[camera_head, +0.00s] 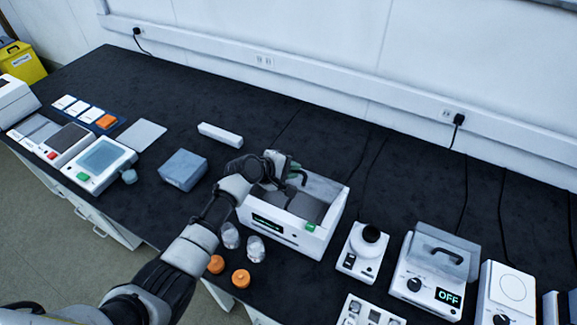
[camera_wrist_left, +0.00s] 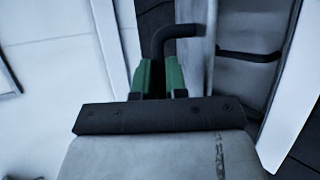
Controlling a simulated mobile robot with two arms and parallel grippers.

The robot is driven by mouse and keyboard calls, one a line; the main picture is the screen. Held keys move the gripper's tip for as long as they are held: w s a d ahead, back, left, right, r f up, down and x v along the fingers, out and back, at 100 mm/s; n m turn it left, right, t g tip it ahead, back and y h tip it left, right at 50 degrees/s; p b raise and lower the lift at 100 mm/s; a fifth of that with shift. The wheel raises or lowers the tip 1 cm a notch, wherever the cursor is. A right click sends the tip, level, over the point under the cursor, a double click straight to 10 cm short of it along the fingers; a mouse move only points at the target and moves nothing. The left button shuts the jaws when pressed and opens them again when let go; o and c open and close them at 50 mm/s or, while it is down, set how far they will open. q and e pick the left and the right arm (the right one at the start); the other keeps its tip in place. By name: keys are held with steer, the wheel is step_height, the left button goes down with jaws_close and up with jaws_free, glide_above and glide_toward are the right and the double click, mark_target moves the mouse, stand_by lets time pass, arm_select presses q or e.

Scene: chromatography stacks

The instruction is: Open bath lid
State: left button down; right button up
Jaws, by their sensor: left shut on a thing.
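The white bath (camera_head: 262,228) with a dark display and a green button stands at the middle of the bench. Its inside shows dark grey. Its pale grey lid (camera_head: 322,186) appears tilted up at the back of the bath; the exact angle is hard to tell. My left gripper (camera_head: 290,170) is over the bath, shut on the black lid handle (camera_wrist_left: 178,32). In the left wrist view the green fingertips (camera_wrist_left: 160,76) sit on both sides of the handle's end, and the lid (camera_wrist_left: 208,65) shows nearly edge-on. My right gripper is not in view.
Two glass vessels (camera_head: 255,248) and orange caps (camera_head: 240,278) are in front of the bath. A blue-grey box (camera_head: 183,170) and a white bar (camera_head: 220,135) lie to its left. A stirrer-like device (camera_head: 362,248) and a covered OFF device (camera_head: 430,275) stand to its right.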

arm_select(q)
steer(key=shift+w+d+r+g+p, duration=0.15)
steer(key=shift+w+r+g+p, duration=0.15)
steer(key=shift+w+r+p, duration=0.15)
steer(key=shift+f, duration=0.1)
steer(key=c, duration=1.2)
jaws_free()
steer(key=shift+s, duration=0.1)
steer(key=shift+o, duration=0.2)
steer(key=b+v, duration=0.1)
steer(key=v, duration=0.9)
steer(key=shift+s+r, duration=0.25)
steer(key=shift+r, duration=0.1)
